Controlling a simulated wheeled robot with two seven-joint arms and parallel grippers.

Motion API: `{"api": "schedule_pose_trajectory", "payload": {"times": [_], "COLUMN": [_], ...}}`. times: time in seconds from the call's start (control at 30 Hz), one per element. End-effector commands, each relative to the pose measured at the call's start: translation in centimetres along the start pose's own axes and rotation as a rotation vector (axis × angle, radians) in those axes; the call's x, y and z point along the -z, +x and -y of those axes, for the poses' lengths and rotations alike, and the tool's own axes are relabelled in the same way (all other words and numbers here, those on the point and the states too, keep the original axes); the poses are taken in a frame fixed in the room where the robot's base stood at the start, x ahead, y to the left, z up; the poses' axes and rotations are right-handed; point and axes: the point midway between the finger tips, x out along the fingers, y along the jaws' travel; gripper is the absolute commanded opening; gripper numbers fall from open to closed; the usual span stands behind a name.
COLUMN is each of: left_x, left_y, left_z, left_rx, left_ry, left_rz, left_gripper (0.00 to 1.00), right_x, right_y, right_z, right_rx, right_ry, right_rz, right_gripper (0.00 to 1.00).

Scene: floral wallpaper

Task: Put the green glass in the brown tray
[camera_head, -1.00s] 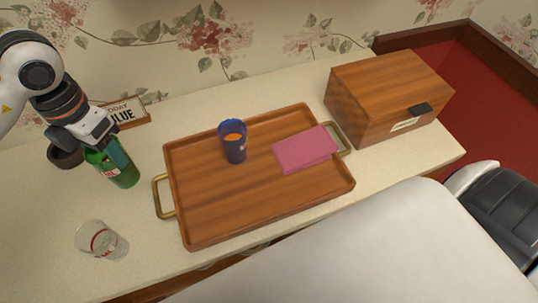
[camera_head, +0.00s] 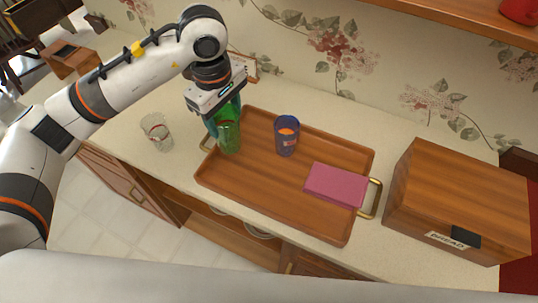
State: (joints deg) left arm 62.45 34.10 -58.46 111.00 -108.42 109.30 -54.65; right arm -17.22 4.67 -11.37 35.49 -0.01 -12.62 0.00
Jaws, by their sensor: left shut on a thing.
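The green glass (camera_head: 229,135) is upright at the left part of the brown tray (camera_head: 262,202), over or on its surface; I cannot tell whether its base touches. My left gripper (camera_head: 226,112) comes down from above and is shut on the green glass at its upper part. The tray is wooden with brass handles and lies on the pale counter. A blue cup (camera_head: 286,138) with something orange in it stands in the tray right of the green glass. A pink folded cloth (camera_head: 336,185) lies at the tray's right end. My right gripper is not in view.
A clear glass (camera_head: 157,133) stands on the counter left of the tray. A wooden bread box (camera_head: 455,200) stands to the right. A sign (camera_head: 245,66) is partly hidden behind my left arm. The tray's front middle is bare.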

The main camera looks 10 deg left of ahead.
Motion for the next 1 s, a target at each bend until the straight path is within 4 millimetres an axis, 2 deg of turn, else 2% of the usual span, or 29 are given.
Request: {"api": "schedule_pose_trajectory", "payload": {"times": [0.07,0.27,0.57,0.7,0.8,1.0], "left_x": [0.0,0.0,0.0,0.1,0.0,0.0], "left_y": [0.6,4.2,7.1,9.1,9.9,10.0], "left_z": [-0.1,-0.3,-0.3,-0.5,-0.4,-0.4], "left_rx": [-0.003,-0.005,-0.003,-0.004,-0.001,0.001], "left_ry": [-0.003,-0.004,-0.004,-0.005,-0.003,-0.003], "left_rz": [-0.001,-0.002,-0.002,-0.002,-0.001,0.0], "left_gripper": [0.15,0.15,0.15,0.15,0.15,0.15], "right_x": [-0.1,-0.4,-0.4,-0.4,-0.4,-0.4], "right_y": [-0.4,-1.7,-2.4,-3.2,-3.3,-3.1], "right_z": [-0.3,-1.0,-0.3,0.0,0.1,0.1], "right_rx": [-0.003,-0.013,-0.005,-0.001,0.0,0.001], "right_ry": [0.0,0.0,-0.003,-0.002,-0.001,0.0], "right_rz": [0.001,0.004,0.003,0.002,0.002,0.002], "right_gripper": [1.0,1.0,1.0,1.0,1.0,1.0]}}
